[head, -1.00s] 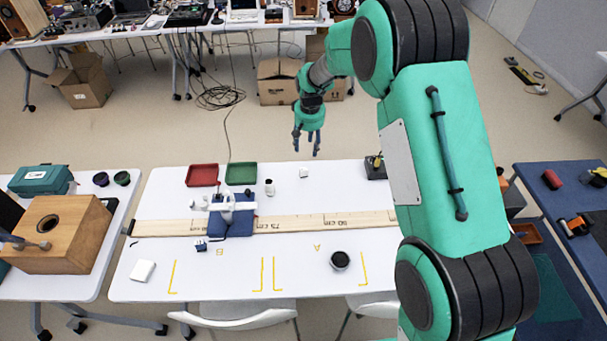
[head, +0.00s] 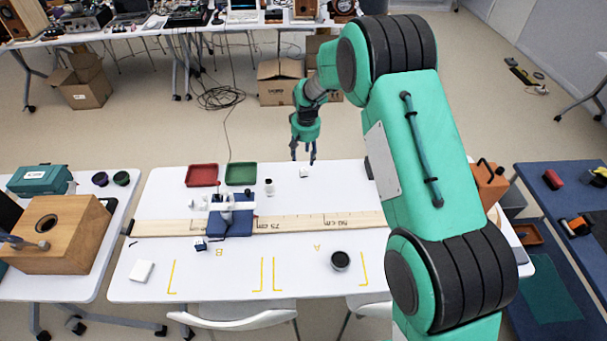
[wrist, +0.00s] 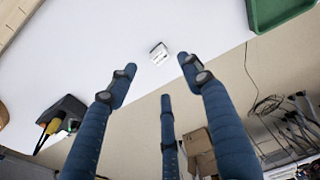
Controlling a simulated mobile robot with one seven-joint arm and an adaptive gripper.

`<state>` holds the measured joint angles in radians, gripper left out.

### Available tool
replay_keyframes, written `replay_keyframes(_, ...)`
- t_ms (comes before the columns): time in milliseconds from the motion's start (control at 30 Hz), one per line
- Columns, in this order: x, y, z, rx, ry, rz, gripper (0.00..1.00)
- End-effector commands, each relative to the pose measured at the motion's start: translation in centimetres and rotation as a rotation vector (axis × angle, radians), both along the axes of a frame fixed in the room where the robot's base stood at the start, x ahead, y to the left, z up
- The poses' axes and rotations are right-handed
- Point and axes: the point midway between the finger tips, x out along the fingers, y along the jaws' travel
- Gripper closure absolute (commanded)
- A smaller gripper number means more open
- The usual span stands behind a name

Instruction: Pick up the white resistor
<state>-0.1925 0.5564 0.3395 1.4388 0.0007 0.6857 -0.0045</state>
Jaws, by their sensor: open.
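A small white block, which looks like the white resistor (head: 304,172), lies on the white table near its back edge. In the wrist view the resistor (wrist: 159,54) shows dark markings on its face and lies just beyond the fingertips. My gripper (head: 303,159) has dark blue fingers pointing down, near the table's back edge and close to the resistor. In the wrist view my gripper (wrist: 157,66) is open and empty, its fingers spread, with the resistor in line with the gap between them. I cannot tell the exact height above it.
A green tray (head: 241,174) and a red tray (head: 202,175) sit left of the resistor. A small bottle (head: 269,187) stands nearby. A long wooden ruler (head: 300,222) crosses the table. A dark box with a yellow-handled tool (wrist: 62,115) shows in the wrist view. Table around the resistor is clear.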

Motion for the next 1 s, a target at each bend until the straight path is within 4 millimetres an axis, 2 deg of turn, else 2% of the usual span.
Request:
replay_keyframes(100,0.2,0.0,-2.2,-0.001,0.003,0.000,0.50)
replay_keyframes(300,0.5,0.1,-4.6,0.000,0.001,0.000,0.50)
replay_keyframes(467,0.7,0.1,-5.3,0.000,0.000,0.000,0.50)
replay_keyframes(833,0.7,0.1,-5.5,0.000,0.001,0.000,0.50)
replay_keyframes(1000,0.8,0.2,-6.7,0.000,0.001,0.000,0.50)
